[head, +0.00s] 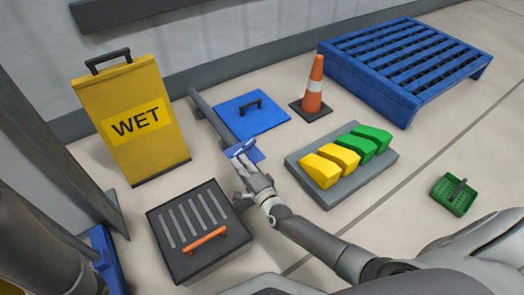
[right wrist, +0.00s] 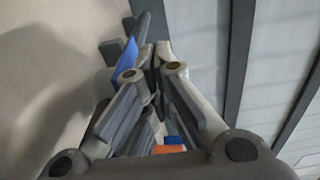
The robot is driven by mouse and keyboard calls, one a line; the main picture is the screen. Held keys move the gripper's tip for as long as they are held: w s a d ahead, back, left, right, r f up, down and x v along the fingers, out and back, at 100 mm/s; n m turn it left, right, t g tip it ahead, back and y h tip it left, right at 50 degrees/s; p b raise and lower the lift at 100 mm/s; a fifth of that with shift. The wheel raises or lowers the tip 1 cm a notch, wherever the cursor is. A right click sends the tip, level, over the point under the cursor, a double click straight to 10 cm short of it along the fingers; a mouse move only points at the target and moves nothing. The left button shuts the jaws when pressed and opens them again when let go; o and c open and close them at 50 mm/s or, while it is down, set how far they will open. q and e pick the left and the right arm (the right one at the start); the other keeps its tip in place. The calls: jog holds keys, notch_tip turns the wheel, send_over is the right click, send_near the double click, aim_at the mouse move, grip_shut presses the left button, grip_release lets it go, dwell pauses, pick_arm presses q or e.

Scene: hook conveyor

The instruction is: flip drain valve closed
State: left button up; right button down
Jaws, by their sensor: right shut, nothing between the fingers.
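A dark grey pipe (head: 207,112) runs along the floor, with a blue lever-like piece (head: 256,154) at its near end, which looks like the drain valve. My right gripper (head: 239,156) is at this blue piece and partly covers it. I cannot tell whether they touch. In the right wrist view the fingers (right wrist: 145,52) are shut with nothing between them, and a blue part (right wrist: 126,60) shows just beside the fingertips. The valve's body is mostly hidden behind the hand. My left gripper is not in view.
A drain grate box (head: 160,232) with an orange handle (head: 206,238) stands in front. A yellow WET sign (head: 150,152), blue plate (head: 265,125), orange cone (head: 315,88), tray (head: 330,199) of yellow and green wedges, blue pallet (head: 385,85) and green basket (head: 447,203) stand around.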

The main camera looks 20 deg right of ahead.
jog(key=shift+w+a, duration=0.1)
jog(key=shift+a, duration=0.05)
dwell(0.4)
jog(key=s+d, duration=0.1)
jog(key=s, duration=1.1)
jog(key=shift+d, duration=0.35)
